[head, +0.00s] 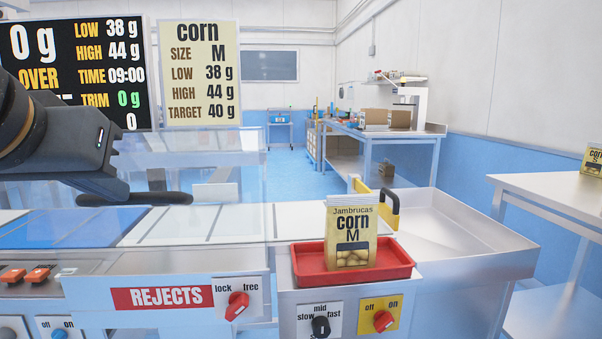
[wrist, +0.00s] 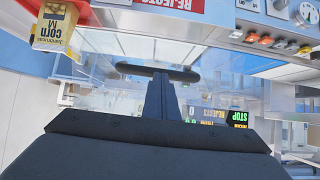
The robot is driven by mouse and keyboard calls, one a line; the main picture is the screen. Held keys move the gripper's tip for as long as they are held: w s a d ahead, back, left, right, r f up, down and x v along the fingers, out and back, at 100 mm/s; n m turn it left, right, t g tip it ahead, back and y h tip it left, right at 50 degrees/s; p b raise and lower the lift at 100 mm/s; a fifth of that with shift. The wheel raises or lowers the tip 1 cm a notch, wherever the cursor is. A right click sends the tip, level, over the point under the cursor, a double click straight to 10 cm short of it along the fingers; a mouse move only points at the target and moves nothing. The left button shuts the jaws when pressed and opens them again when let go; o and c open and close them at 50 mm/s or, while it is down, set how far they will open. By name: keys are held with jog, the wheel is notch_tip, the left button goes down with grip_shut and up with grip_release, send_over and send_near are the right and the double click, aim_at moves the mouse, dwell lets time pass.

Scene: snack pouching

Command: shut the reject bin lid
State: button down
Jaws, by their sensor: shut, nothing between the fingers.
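The reject bin has a red REJECTS label (head: 163,297) on its white front at the lower left; the label also shows upside down in the wrist view (wrist: 178,4). A clear panel, seemingly its lid (head: 225,205), rises above that front. How far it is open is hard to tell. A dark handle bar (head: 140,198) lies in front of the clear panel; it crosses the wrist view (wrist: 157,70). My gripper (wrist: 160,84) is shut and empty, with its fingertips at the bar's middle. Whether they touch it is unclear. The red lock knob (head: 237,306) seems turned towards free.
A red tray (head: 310,272) holding an upright corn pouch (head: 350,235) stands right of the bin. A metal trough (head: 465,240) and a side table (head: 555,190) are farther right. A scale display (head: 70,65) and corn sign (head: 198,75) stand behind my arm.

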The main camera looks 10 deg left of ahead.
notch_tip(320, 180, down, 14)
jog(key=w+b, duration=0.2)
jog(key=b, duration=0.9)
jog(key=shift+a+r, duration=0.2)
jog(key=shift+a, duration=0.05)
jog(key=shift+s+r, duration=0.1)
jog(key=shift+s, duration=0.05)
